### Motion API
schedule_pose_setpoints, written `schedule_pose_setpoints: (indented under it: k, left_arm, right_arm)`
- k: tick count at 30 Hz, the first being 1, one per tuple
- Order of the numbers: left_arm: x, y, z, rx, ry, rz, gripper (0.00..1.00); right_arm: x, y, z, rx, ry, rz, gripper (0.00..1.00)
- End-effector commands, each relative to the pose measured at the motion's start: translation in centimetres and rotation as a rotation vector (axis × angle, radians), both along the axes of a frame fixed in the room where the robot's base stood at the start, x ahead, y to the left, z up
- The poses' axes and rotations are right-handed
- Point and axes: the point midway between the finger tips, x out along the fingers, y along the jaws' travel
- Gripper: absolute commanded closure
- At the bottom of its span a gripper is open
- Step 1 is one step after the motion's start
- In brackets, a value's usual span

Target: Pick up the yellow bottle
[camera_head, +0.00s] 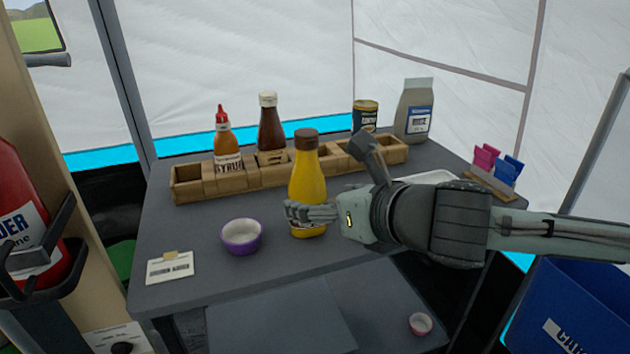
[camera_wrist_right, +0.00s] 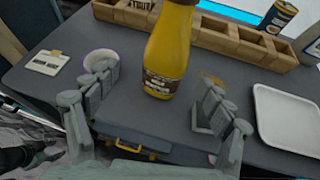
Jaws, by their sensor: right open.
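The yellow bottle (camera_head: 308,185) has a brown cap and stands upright on the grey table, in front of the wooden rack. My right gripper (camera_head: 335,185) reaches in from the right at the bottle's height. One finger is in front of the bottle's lower part and the other is raised to its right. In the right wrist view the bottle (camera_wrist_right: 172,50) stands ahead, between the lines of the two open fingers (camera_wrist_right: 150,108). I cannot tell from these frames whether they touch it. My left gripper is not in view.
The wooden rack (camera_head: 190,184) behind holds a syrup bottle (camera_head: 224,140) and a dark sauce bottle (camera_head: 269,128). A purple bowl (camera_head: 242,236) is to the left. A white tray (camera_wrist_right: 285,115) lies to the right.

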Motion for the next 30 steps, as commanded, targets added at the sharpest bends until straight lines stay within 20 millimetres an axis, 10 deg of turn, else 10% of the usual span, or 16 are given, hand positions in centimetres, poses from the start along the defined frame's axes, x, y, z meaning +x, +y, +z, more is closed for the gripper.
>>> schedule_pose_setpoints:
  k: [30]
  left_arm:
    - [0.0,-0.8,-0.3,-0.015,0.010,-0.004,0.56]
  right_arm:
    - [6.2,2.6,-3.5,-0.057,-0.028,0.027,0.25]
